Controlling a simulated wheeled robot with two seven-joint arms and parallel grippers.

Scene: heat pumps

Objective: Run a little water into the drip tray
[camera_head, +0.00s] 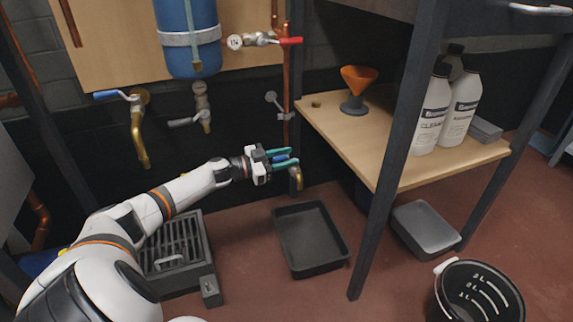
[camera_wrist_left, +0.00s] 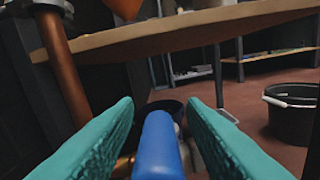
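A black drip tray (camera_head: 312,264) lies on the floor below a brass tap spout (camera_head: 297,180) on a copper pipe. My left gripper (camera_head: 285,159) is at this tap, above the tray. Its teal fingers are open, one on each side of a blue lever handle (camera_head: 279,158). In the left wrist view the blue handle (camera_wrist_left: 160,148) sits between the fingertips (camera_wrist_left: 161,103), with gaps visible on both sides. The tap body is mostly hidden by the gripper. No water shows at the spout or in the tray. My right gripper is not in view.
A wooden shelf (camera_head: 345,137) with an orange funnel (camera_head: 358,78) and white bottles (camera_head: 432,115) is close right of the gripper. A dark table leg (camera_head: 385,200) stands right of the tray. A floor grate (camera_head: 175,245), grey tub (camera_head: 425,228) and black bucket (camera_head: 450,300) are nearby.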

